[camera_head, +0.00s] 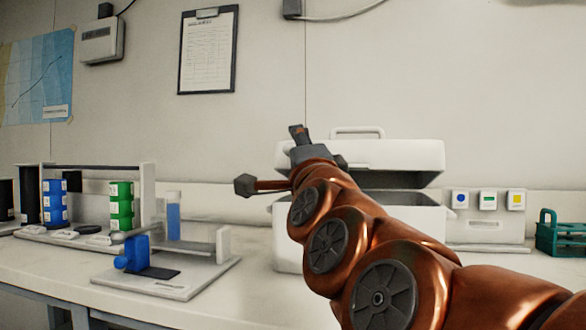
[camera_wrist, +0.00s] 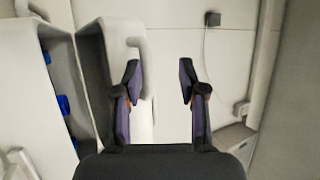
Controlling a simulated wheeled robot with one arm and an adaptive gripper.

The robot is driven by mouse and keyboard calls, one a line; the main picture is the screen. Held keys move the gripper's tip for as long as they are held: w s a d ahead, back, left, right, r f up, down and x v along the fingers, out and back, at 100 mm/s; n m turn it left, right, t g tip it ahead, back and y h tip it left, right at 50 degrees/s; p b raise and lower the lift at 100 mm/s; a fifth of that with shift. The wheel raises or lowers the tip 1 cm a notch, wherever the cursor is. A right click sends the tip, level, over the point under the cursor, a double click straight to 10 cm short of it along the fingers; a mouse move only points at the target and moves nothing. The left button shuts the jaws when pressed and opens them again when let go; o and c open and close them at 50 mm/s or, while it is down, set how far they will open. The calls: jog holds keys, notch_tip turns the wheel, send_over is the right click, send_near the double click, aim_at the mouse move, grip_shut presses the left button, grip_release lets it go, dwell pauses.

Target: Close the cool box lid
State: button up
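The white cool box (camera_head: 425,218) stands on the bench behind my arm, and its lid (camera_head: 395,155) is raised, with a dark gap between lid and body. The lid handle (camera_head: 357,131) is on top. In the wrist view, the box body (camera_wrist: 20,60) is at the left with blue items (camera_wrist: 63,104) inside. The lid (camera_wrist: 121,50) lies beside it, with its handle (camera_wrist: 142,50) close to my left finger; I cannot tell if they touch. My gripper (camera_wrist: 158,78) is open, with nothing visible between its fingers. My arm hides part of the box front.
A rack with blue and green stacked containers (camera_head: 121,205) is at the left. A grey stand (camera_head: 170,278) with a blue part is nearer the front. A panel with coloured squares (camera_head: 488,215) and a green rack (camera_head: 560,235) are at the right.

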jog(key=shift+r, duration=0.6)
